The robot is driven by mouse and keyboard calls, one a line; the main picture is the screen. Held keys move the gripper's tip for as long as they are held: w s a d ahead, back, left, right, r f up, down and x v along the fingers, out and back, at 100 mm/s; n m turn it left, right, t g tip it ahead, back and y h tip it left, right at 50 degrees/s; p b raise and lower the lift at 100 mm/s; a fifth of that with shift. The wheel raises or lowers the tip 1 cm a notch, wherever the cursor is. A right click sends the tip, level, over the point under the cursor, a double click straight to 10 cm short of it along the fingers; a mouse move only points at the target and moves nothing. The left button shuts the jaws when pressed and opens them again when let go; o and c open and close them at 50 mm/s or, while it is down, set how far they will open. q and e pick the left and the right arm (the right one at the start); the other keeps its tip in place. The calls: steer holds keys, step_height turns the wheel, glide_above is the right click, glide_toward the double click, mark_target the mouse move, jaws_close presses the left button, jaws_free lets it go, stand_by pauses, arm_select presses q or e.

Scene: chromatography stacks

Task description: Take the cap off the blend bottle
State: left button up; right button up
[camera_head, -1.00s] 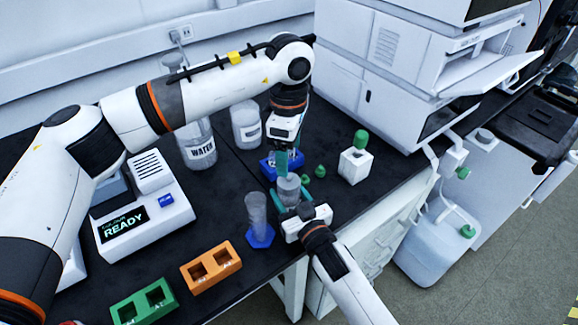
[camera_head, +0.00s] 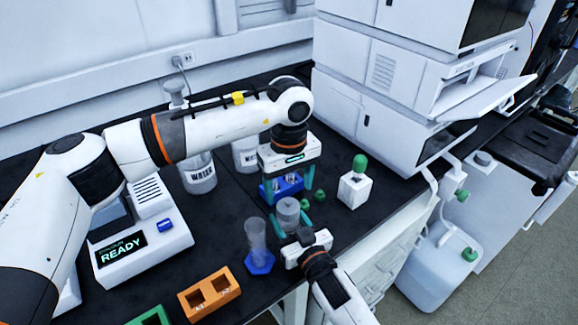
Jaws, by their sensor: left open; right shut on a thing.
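A small grey bottle (camera_head: 288,214), which looks like the blend bottle, stands upright near the bench's front edge. Its round grey top faces up; I cannot tell where cap and bottle meet. My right gripper (camera_head: 289,228) reaches in from the front and is shut on the bottle's lower body, hiding part of it. My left gripper (camera_head: 291,205) points down from above. Its teal fingers are spread, one on each side of the bottle's top, with visible gaps, so it is open and empty.
A blue rack (camera_head: 268,193) is behind the bottle.

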mark_target(289, 202)
arm_select(q)
steer(key=shift+f, duration=2.7)
steer(key=shift+c, duration=0.5)
steer(key=c, duration=1.1)
steer(key=shift+r, duration=0.15)
steer(key=shift+r, duration=1.05)
